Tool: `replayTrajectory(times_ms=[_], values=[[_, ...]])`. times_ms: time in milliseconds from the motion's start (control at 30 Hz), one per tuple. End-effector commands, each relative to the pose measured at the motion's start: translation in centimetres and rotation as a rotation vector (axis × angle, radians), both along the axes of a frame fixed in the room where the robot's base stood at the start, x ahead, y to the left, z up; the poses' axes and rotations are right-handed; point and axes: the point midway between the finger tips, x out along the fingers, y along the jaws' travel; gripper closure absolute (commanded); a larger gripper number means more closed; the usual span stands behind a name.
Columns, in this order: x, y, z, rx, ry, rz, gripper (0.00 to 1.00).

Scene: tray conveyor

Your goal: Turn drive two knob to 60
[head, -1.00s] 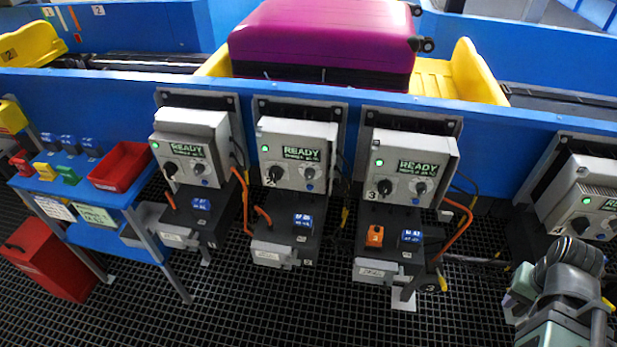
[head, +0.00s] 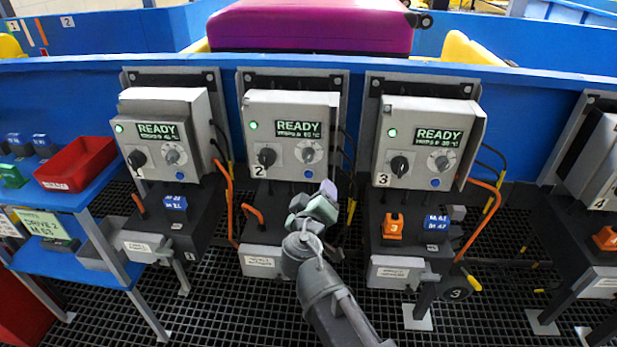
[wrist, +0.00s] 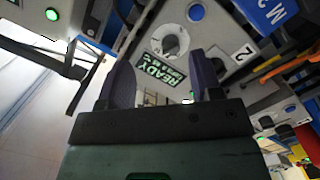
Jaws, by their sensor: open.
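The drive two control box (head: 290,100) is a light grey panel marked 2, with a lit green lamp and a READY display (head: 298,129). Below the display is a round grey dial knob (head: 307,152), and to its left a black switch (head: 266,157). My gripper (head: 326,192) is in front of and below this box, apart from the knob. In the wrist view the panel shows turned over, with the knob (wrist: 171,41) beyond my open, empty fingers (wrist: 158,77). The knob's exact setting is too small to read.
Similar boxes for drive one (head: 165,105) and drive three (head: 430,115) stand on either side. Orange cables (head: 228,190) hang between them. A red bin (head: 76,165) sits on a blue table at left. A purple suitcase (head: 310,25) lies behind the blue wall.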

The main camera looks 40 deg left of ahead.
Motion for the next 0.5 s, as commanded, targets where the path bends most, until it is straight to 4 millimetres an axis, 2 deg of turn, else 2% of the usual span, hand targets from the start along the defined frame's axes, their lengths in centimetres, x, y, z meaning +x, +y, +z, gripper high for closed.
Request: replayTrajectory(times_ms=[33, 100, 267, 367, 500], values=[[-0.1, 1.1, 1.2, 0.020, -0.041, 0.055, 0.41], [-0.7, 2.2, 1.9, 0.057, -0.066, 0.132, 0.41], [-0.9, 2.6, 1.9, 0.104, -0.039, 0.156, 0.41], [-0.5, 2.9, 1.9, 0.103, -0.039, 0.154, 0.41], [1.2, 4.1, 1.9, 0.103, -0.039, 0.152, 0.41]])
